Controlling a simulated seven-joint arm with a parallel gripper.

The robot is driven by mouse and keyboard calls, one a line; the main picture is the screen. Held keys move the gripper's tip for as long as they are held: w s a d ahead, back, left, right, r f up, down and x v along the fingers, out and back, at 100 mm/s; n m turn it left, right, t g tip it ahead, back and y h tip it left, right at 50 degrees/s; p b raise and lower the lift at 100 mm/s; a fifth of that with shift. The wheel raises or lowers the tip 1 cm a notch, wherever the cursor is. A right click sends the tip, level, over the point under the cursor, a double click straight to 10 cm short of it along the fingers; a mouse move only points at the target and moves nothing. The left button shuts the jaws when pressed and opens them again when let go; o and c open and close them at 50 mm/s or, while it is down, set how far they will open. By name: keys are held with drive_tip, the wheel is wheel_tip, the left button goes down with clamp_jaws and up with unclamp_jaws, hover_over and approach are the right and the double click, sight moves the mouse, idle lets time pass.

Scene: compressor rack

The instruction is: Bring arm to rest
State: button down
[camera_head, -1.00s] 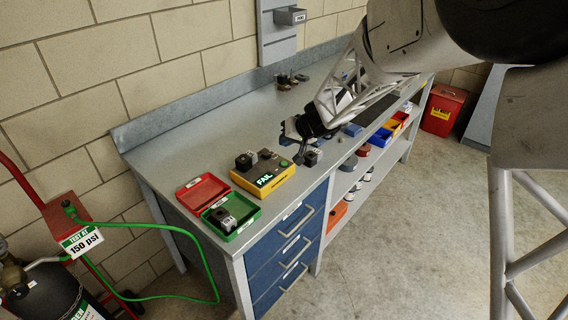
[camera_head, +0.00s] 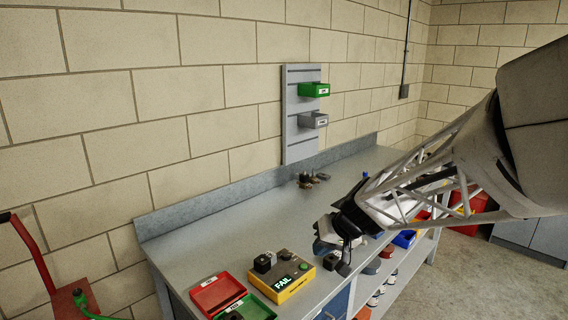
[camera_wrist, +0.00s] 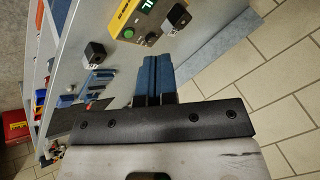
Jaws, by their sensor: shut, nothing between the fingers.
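My gripper (camera_head: 332,247) is at the end of my arm, which reaches in from the right in the head view. It hangs over the grey workbench (camera_head: 222,240), to the right of a yellow tester (camera_head: 283,277) reading FAIL. In the wrist view my gripper's blue fingers (camera_wrist: 158,72) lie together, shut with nothing between them. The tester (camera_wrist: 133,18) shows beyond them, cut by the top edge, with a dark block (camera_wrist: 177,17) on it. Another dark block (camera_wrist: 94,52) stands on the bench apart from the fingers.
Open red (camera_head: 217,293) and green (camera_head: 246,308) boxes lie left of the tester. Small dark parts (camera_head: 308,180) stand near the back wall. A wall panel (camera_head: 300,140) carries green (camera_head: 314,90) and grey (camera_head: 313,120) bins. Blue bins (camera_head: 404,239) sit under the bench's right side.

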drive_tip(key=s+d+r+h, duration=0.1)
drive_tip(key=s+d+h, duration=0.1)
drive_tip(key=s, duration=0.7)
drive_tip(key=s+d+r+m+g+h, duration=0.1)
drive_tip(key=s+d, duration=0.3)
drive_tip(key=s, duration=0.5)
drive_tip(key=s+d+r+h, duration=0.2)
drive_tip(key=s+d+h, duration=0.1)
drive_tip(key=s, duration=0.6)
drive_tip(key=shift+s+d+m, duration=0.2)
drive_tip(key=shift+s+m, duration=0.1)
drive_tip(key=shift+m, duration=0.1)
idle(0.4)
